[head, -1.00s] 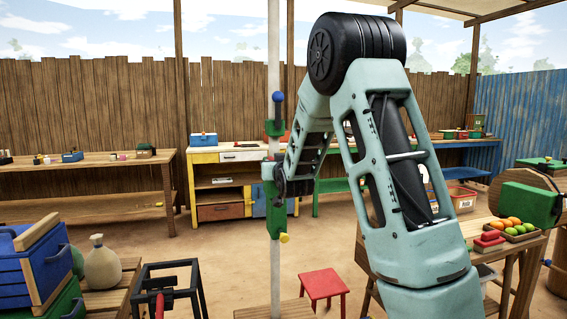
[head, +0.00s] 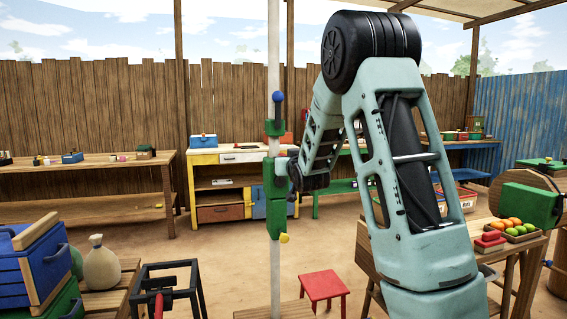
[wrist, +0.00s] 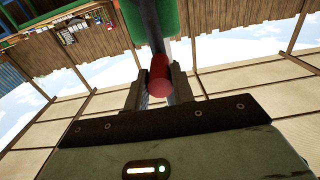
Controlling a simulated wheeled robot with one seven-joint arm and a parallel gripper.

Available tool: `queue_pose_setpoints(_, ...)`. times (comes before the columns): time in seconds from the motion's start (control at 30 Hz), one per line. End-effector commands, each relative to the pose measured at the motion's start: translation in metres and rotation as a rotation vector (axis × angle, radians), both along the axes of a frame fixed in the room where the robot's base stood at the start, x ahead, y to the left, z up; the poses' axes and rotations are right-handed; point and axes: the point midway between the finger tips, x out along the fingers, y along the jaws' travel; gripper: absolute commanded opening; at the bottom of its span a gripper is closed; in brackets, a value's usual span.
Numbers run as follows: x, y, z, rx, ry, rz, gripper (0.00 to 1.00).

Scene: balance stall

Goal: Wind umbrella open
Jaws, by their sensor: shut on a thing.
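The umbrella's pale pole (head: 275,275) stands upright left of centre in the head view. It carries a green winder housing (head: 275,205), with a yellow knob (head: 284,238) low on it. Above are a smaller green collar (head: 273,128) and a blue knob (head: 278,97). My gripper (head: 294,172) is beside the housing on its right, its fingers hard to make out there. In the wrist view, my gripper (wrist: 158,88) is shut on a red crank handle (wrist: 159,72), with the green housing (wrist: 170,18) just beyond. The umbrella's canopy is not clearly visible.
A red stool (head: 324,285) stands on the ground right of the pole. A black frame (head: 170,268) and blue crate (head: 35,265) are at front left. A yellow workbench (head: 205,160) is behind. Fruit trays (head: 520,230) lie on a table at right.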

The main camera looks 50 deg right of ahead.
Motion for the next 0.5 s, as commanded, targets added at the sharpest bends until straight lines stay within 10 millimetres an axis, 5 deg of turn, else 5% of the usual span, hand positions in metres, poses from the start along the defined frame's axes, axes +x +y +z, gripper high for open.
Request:
queue_pose_setpoints(0.03, -0.0004, -0.0013, 0.0015, -0.002, -0.003, -0.003, 0.30)
queue_pose_setpoints(0.1, -0.0003, -0.0011, 0.0014, -0.002, -0.003, -0.002, 0.47)
queue_pose_setpoints(0.5, -0.0070, 0.0041, -0.0005, -0.001, -0.001, -0.001, 0.47)
